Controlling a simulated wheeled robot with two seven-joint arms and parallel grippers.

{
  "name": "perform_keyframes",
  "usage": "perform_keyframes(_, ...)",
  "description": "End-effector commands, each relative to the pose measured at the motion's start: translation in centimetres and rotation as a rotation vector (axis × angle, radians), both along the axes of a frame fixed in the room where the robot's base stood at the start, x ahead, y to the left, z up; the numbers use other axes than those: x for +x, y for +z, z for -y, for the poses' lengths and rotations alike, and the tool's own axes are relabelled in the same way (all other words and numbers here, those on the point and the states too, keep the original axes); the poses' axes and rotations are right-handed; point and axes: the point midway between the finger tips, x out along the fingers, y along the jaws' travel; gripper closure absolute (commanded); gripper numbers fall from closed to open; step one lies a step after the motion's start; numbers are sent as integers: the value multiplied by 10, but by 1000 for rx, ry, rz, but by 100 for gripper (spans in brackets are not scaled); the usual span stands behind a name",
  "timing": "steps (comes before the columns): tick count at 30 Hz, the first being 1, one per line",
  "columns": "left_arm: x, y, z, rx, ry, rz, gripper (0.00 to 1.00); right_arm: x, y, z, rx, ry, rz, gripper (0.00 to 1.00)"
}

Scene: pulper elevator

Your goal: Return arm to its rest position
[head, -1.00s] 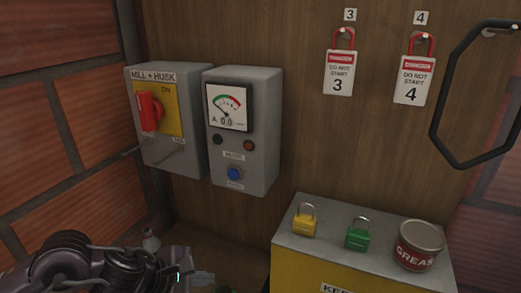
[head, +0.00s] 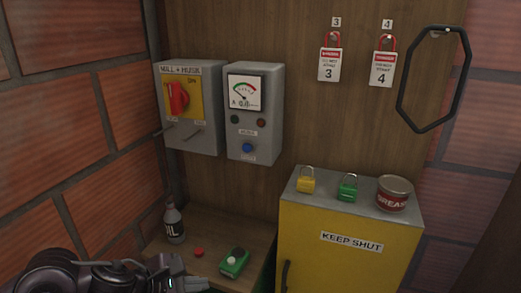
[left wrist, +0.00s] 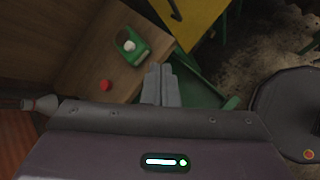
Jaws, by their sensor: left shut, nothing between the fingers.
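My left arm comes in at the lower left of the head view, low beside the wooden bench. My left gripper (head: 190,284) is at the bottom edge there, near the front of the bench. In the left wrist view its fingers (left wrist: 161,84) are together with nothing between them. They are apart from the green box with a white knob (left wrist: 130,45) and the red button-like piece (left wrist: 106,85) on the bench. My right gripper is in neither view.
The wooden bench (head: 215,232) holds an oil bottle (head: 174,224). A yellow cabinet (head: 340,262) stands to the right, with a yellow padlock (head: 306,184), a green padlock (head: 347,190) and a grease tin (head: 393,195) on top. The switch box (head: 190,135) and meter box (head: 254,138) are on the wall.

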Motion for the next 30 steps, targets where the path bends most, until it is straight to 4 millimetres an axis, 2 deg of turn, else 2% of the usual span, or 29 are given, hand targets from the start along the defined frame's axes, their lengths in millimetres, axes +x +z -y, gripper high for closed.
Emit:
perform_keyframes(5, 1, 1, 17, -136, 128, -55, 100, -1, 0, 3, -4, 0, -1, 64)
perform_keyframes(11, 3, 4, 36, -381, 366, -169, 100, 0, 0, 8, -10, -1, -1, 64)
perform_keyframes(17, 5, 5, 47, -770, 761, -381, 100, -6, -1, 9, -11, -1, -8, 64)
perform_keyframes(20, 3, 0, 42, -1066, 1084, -560, 100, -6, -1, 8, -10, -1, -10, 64)
perform_keyframes(23, -4, -13, 24, -1397, 1479, -755, 100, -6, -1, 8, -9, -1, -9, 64)
perform_keyframes(27, -29, -44, -9, -1802, 2031, -949, 100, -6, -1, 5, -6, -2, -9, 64)
perform_keyframes(29, -42, -57, -21, -1940, 2238, -988, 100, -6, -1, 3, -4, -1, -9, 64)
perform_keyframes(30, -51, -65, -28, 1865, -2181, 925, 100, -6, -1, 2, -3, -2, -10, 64)
